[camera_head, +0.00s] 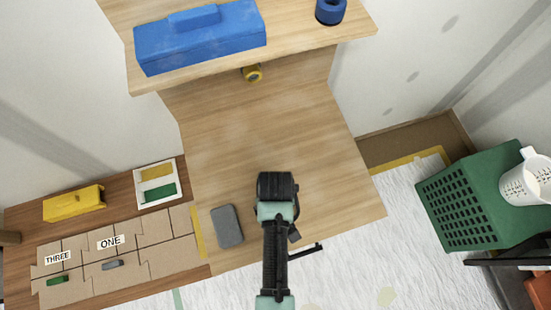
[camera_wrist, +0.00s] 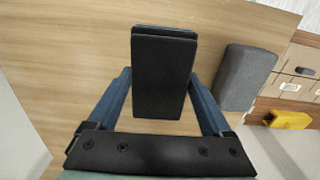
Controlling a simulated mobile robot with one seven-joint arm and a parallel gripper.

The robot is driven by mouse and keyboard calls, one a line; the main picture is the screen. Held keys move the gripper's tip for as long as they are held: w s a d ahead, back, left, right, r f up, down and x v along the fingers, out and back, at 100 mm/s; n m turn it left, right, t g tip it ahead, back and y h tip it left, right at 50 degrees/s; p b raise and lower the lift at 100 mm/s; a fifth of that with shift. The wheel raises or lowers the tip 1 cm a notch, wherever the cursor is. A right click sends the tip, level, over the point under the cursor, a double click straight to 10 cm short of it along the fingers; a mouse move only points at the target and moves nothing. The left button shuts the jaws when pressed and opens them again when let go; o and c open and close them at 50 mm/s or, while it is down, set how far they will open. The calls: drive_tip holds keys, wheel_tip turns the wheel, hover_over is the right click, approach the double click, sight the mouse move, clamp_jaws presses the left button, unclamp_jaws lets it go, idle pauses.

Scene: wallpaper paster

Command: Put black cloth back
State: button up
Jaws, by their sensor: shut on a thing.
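The black cloth (camera_wrist: 162,85) is a dark, block-like piece in the middle of the wrist view. My gripper (camera_wrist: 162,72) has its blue fingers on either side of it and is shut on it. In the head view my arm reaches over the wooden table, and its dark end hides the fingers and the cloth from above. How high the cloth is above the table is hard to tell.
A grey block (camera_head: 227,226) lies on the table (camera_head: 245,130) left of my arm. A blue toolbox (camera_head: 200,38) and blue cup-like object (camera_head: 330,10) stand on the raised shelf. A white tray (camera_head: 140,192), yellow box (camera_head: 73,203) and cardboard boxes (camera_head: 150,258) are left. A green crate (camera_head: 470,205) stands right.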

drive_tip(key=shift+f, duration=2.3)
drive_tip(key=o, duration=1.2)
drive_tip(key=shift+f, duration=0.1)
